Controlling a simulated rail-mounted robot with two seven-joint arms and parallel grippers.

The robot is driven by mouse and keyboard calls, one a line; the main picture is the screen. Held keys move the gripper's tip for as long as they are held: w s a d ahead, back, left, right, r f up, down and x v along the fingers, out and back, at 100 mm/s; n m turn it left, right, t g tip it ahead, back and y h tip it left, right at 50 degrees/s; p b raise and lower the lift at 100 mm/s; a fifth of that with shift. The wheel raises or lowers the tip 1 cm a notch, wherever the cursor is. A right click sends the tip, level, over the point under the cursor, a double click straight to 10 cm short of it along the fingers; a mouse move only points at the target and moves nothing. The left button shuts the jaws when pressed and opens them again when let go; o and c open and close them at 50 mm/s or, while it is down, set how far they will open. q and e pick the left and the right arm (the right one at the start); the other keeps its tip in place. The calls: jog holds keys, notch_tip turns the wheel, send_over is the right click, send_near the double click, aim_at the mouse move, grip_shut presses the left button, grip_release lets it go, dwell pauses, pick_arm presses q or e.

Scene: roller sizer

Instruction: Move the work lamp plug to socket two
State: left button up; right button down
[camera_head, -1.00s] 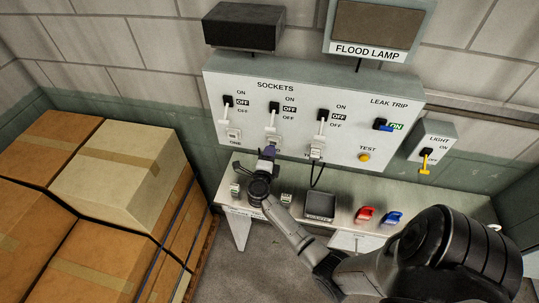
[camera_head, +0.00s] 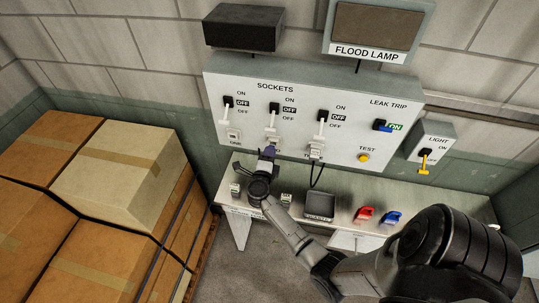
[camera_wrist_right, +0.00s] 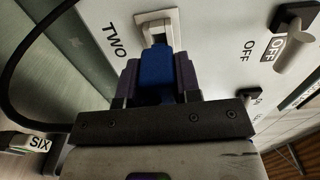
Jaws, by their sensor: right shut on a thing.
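My right gripper (camera_head: 268,152) is at the wall panel, just below the middle switch, in front of socket two (camera_head: 272,140). In the right wrist view the purple fingers (camera_wrist_right: 160,78) are shut on a blue plug (camera_wrist_right: 155,72). The plug's far end meets the white frame of the socket marked TWO (camera_wrist_right: 157,27). I cannot tell how deep it sits. Whether this is the work lamp plug is not marked. A black cable (camera_wrist_right: 22,45) curves at the left of the wrist view. My left gripper is not in view.
Socket three (camera_head: 316,152) has a plug and black cord hanging from it. Socket one (camera_head: 233,135) is at left. The bench (camera_head: 345,207) below carries a dark box (camera_head: 319,204), a red item (camera_head: 364,214) and a blue item (camera_head: 391,217). Stacked cartons (camera_head: 110,170) fill the left.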

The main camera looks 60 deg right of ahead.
dwell(0.3)
jog(key=shift+x, duration=0.95)
jog(key=shift+w+d, duration=0.15)
jog(key=shift+d, duration=0.3)
jog(key=c, duration=0.7)
grip_release()
jog(key=shift+c, duration=0.2)
jog(key=shift+a, duration=0.35)
jog(key=p+v, duration=0.2)
jog(key=v, duration=1.1)
jog(key=shift+p, duration=0.35)
